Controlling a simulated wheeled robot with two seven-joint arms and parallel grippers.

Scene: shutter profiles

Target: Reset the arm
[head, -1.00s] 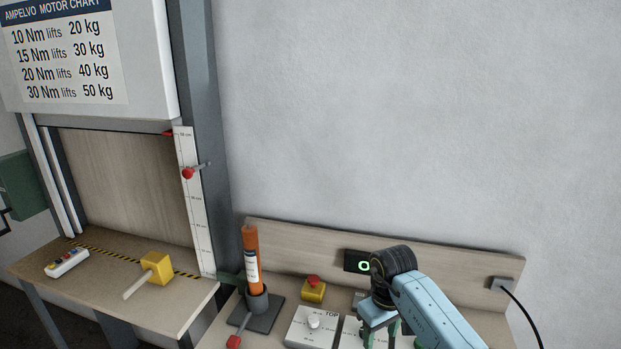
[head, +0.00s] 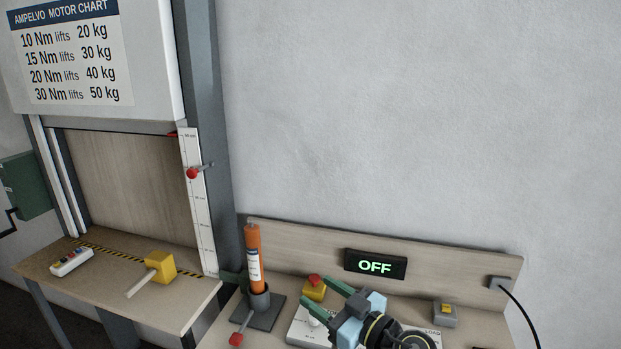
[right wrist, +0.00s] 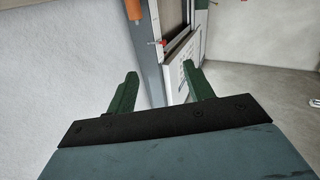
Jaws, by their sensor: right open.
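My right gripper (head: 335,297) is low in the head view, over the bench on the right. Its green fingers point to the upper left, and they stand apart with nothing between them. The same gripper (right wrist: 156,88) shows in the right wrist view, with empty space between its fingers. The right wrist hides part of the white control panel (head: 299,328) on the bench. My left gripper does not show.
An orange cylinder (head: 254,262) stands upright in a dark holder left of the gripper. A red-topped yellow button (head: 314,288) is close behind the fingers. A display reading OFF (head: 375,264) is on the backboard. A yellow mallet (head: 160,267) lies on the left table.

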